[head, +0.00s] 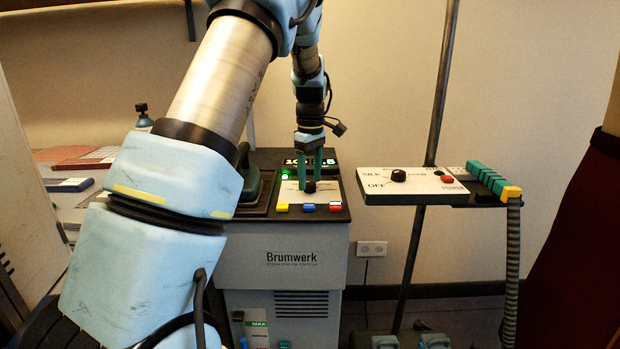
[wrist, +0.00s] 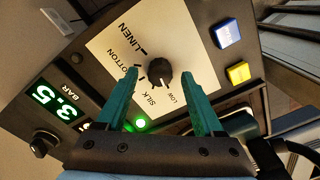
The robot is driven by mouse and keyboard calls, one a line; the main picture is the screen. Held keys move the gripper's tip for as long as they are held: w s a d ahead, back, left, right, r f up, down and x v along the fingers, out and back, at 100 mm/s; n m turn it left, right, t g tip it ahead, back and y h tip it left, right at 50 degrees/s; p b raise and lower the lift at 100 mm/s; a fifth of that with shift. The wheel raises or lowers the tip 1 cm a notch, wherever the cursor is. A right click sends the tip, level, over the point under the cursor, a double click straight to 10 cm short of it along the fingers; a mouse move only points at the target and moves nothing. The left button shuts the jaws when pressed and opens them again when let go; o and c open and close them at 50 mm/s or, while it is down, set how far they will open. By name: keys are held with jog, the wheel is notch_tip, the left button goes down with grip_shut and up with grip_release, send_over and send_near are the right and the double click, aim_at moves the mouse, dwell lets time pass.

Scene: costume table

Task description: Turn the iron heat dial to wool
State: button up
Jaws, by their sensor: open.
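The iron heat dial (wrist: 159,73) is a black round knob on a pale panel (wrist: 190,50) of the Brumwerk station (head: 290,256). In the wrist view LOW, SILK, COTTON and LINEN can be read around it. No WOOL label shows; the left finger covers the stretch between SILK and COTTON. A small white mark on the knob seems to face the LOW and SILK side. My gripper (wrist: 157,71) is open, one teal finger on each side of the dial, with gaps visible. In the head view the dial (head: 310,187) is below the fingertips.
Yellow, blue and red buttons (head: 308,208) line the station's front edge. A lit green lamp (wrist: 141,123) and a display reading 3.5 BAR (wrist: 55,97) are close by. A separate panel with its own knob (head: 398,175) stands right. An iron (head: 252,180) sits left.

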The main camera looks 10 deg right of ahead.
jog(key=shift+f, duration=0.45)
grip_shut()
dwell(0.3)
